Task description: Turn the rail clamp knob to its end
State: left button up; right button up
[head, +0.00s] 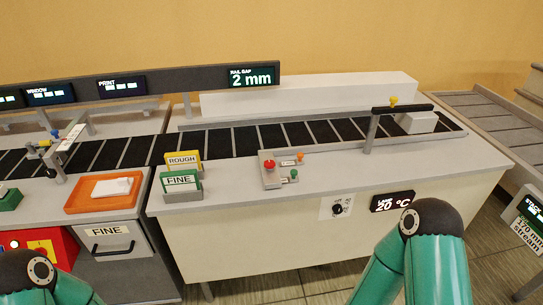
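No knob is labelled as the rail clamp in readable text. A small yellow knob (393,100) stands on top of the dark crossbar (403,108) over the right part of the belt, and it may be the rail clamp knob. The rail gap display (252,77) reads 2 mm. Only teal links of my two arms show, at the bottom left and bottom right. Neither gripper is in the picture, so their state is hidden.
A white block (418,122) lies on the belt (245,141) beside the crossbar. A control box (269,177) with a red button, card holders (182,185) and an orange tray (105,195) stand nearer. A black dial (337,209) sits on the cabinet front. The right-hand tabletop is mostly clear.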

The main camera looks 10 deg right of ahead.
aim_at(269, 164)
jog(key=i, duration=0.85)
jog(key=z, duration=0.2)
jog(key=k, duration=0.9)
jog(key=u, duration=0.2)
jog(key=i, duration=1.25)
